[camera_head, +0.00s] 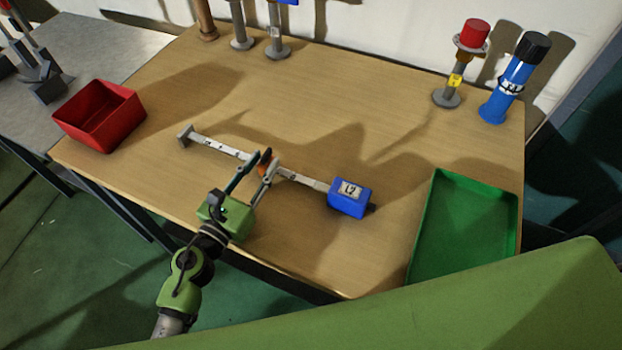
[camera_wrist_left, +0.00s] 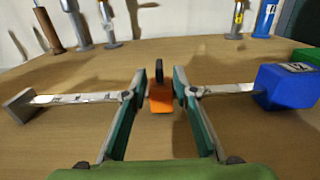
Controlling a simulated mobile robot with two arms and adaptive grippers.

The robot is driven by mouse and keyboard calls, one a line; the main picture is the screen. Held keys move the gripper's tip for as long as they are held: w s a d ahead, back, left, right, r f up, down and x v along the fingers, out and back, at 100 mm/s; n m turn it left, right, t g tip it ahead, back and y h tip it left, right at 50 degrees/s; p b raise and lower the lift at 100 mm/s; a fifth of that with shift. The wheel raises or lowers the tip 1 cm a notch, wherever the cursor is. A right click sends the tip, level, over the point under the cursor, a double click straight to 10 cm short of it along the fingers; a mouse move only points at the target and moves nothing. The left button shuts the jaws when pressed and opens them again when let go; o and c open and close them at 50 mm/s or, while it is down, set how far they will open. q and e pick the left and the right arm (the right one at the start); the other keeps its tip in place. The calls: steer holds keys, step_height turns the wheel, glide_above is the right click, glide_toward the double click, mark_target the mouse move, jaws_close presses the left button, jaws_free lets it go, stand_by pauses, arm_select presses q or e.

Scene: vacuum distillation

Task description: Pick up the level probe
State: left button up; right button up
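The level probe lies across the wooden table. It has a pale flat rod with a grey end block at left, a blue box (camera_head: 349,197) labelled L2 at right, and an orange part near its middle. In the left wrist view the blue box (camera_wrist_left: 287,86) is at right and the orange part (camera_wrist_left: 160,98), with a dark upright piece, is at centre. My left gripper (camera_head: 264,163) is over the probe's middle. Its fingers (camera_wrist_left: 160,92) are open on either side of the orange part, with visible gaps. My right gripper is not in view.
A red bin (camera_head: 101,116) stands at the table's left and a green tray (camera_head: 464,230) at the right. A red-topped stand (camera_head: 447,96) and a blue cylinder (camera_head: 507,84) stand at the back right. More posts stand along the back. The table behind the probe is clear.

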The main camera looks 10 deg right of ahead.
arm_select(q)
steer(key=x, duration=0.2)
steer(key=shift+w+d, duration=0.2)
steer(key=shift+s, duration=0.1)
jaws_close()
